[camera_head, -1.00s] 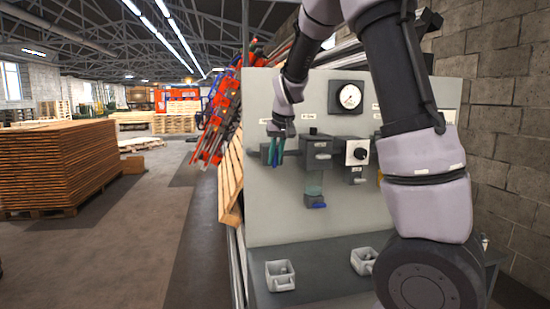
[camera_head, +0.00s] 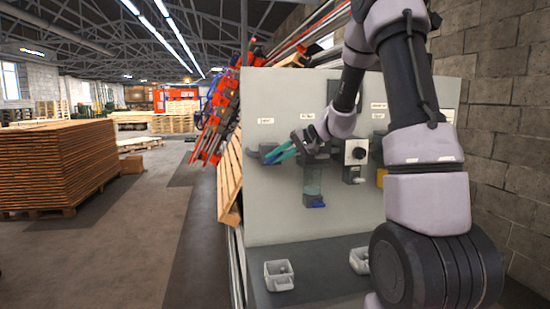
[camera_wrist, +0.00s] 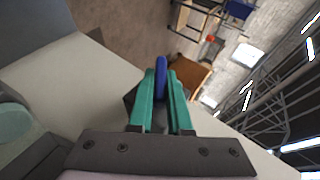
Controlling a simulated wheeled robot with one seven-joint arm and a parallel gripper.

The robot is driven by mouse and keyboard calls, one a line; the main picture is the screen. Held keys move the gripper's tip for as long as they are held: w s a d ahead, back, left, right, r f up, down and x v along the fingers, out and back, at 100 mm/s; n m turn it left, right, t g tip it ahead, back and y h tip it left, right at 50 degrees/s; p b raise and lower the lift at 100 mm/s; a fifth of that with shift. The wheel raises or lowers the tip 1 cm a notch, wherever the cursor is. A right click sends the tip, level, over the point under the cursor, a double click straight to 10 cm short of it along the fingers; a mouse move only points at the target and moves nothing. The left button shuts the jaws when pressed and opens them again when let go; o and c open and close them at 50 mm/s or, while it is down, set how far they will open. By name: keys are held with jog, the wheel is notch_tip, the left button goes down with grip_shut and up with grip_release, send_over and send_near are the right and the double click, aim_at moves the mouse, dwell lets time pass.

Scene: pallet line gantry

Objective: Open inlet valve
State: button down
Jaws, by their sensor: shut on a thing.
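The inlet valve (camera_head: 255,154) is a dark fitting at the left of the grey panel, under a small white label. My gripper (camera_head: 274,157) has teal fingers and reaches in from the right, pointing left and slightly down at the valve. In the wrist view the blue valve lever (camera_wrist: 160,80) stands between the teal fingers of my gripper (camera_wrist: 161,76), which are shut on it. In the head view the fingers hide most of the lever.
Right of the valve is a clear bowl (camera_head: 313,181) with a blue drain tap (camera_head: 318,205). A black knob (camera_head: 359,153) sits further right. Grey bins (camera_head: 279,275) stand on the shelf below. A wooden pallet (camera_head: 231,180) leans left of the panel.

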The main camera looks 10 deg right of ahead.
jog(key=shift+f+m+t+y, duration=0.15)
jog(key=shift+m+t+y, duration=0.25)
jog(key=shift+y, duration=1.3)
jog(key=c, duration=0.9)
grip_release()
jog(key=shift+o, duration=0.2)
jog(key=shift+d, duration=0.15)
jog(key=v, duration=1)
jog(key=shift+d, duration=0.25)
jog(key=shift+s, duration=0.2)
